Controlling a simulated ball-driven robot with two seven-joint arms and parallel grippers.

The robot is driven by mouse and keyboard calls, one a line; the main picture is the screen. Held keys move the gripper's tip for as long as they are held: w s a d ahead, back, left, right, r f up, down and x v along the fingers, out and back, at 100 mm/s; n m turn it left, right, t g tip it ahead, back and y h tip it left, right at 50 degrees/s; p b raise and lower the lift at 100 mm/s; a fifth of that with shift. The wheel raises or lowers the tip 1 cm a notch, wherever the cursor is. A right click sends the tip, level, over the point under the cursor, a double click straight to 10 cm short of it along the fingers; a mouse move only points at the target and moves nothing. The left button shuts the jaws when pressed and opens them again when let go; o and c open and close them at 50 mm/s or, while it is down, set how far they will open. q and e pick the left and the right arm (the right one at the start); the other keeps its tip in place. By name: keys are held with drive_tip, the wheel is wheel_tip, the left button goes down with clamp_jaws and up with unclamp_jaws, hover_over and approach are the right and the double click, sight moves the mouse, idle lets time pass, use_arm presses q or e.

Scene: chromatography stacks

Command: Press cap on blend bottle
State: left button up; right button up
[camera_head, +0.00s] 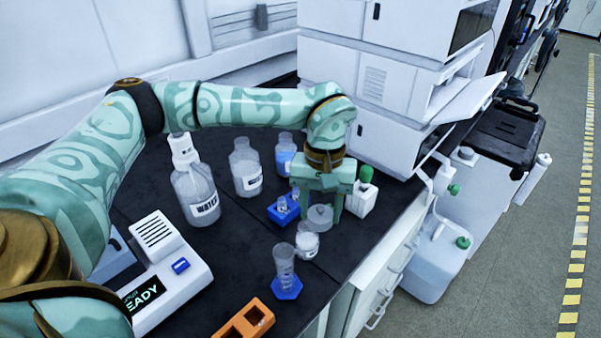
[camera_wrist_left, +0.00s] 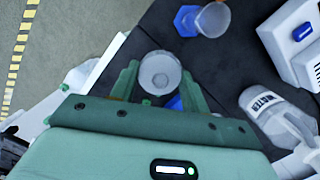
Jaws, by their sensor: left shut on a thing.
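A clear cap (camera_head: 320,216) is held between the fingers of my left gripper (camera_head: 321,211). In the left wrist view the round cap (camera_wrist_left: 160,72) sits between the two fingertips (camera_wrist_left: 157,78) of that gripper, which is shut on it. The small labelled blend bottle (camera_head: 307,243) stands upright on the bench just below the cap in the head view. The cap overlaps the bottle's top there, slightly to its right. I cannot tell whether they touch. The wrist view hides the bottle behind the cap. My right gripper is not in view.
A measuring cylinder with a blue base (camera_head: 285,275) stands close in front. A blue rack (camera_head: 283,214) is left of the gripper, and a white holder with a green top (camera_head: 362,196) is right. A water bottle (camera_head: 195,197), balance (camera_head: 165,275) and orange rack (camera_head: 245,322) surround them.

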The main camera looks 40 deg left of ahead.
use_arm(q)
drive_tip(key=w+a+r+n+p, duration=0.1)
drive_tip(key=a+r+n+p, duration=0.1)
drive_tip(key=a+n+p, duration=0.15)
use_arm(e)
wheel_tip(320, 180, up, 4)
use_arm(q)
wheel_tip(320, 180, down, 7)
drive_tip(key=b, duration=0.5)
drive_tip(key=shift+a, duration=0.25)
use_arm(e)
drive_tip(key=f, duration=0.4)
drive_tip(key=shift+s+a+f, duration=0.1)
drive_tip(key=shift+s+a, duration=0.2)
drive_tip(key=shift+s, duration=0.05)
use_arm(q)
drive_tip(key=shift+m+p, duration=0.25)
drive_tip(key=shift+p, duration=0.5)
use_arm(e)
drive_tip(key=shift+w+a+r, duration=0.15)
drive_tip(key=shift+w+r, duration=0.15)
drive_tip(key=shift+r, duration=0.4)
use_arm(q)
drive_tip(key=shift+f, duration=0.15)
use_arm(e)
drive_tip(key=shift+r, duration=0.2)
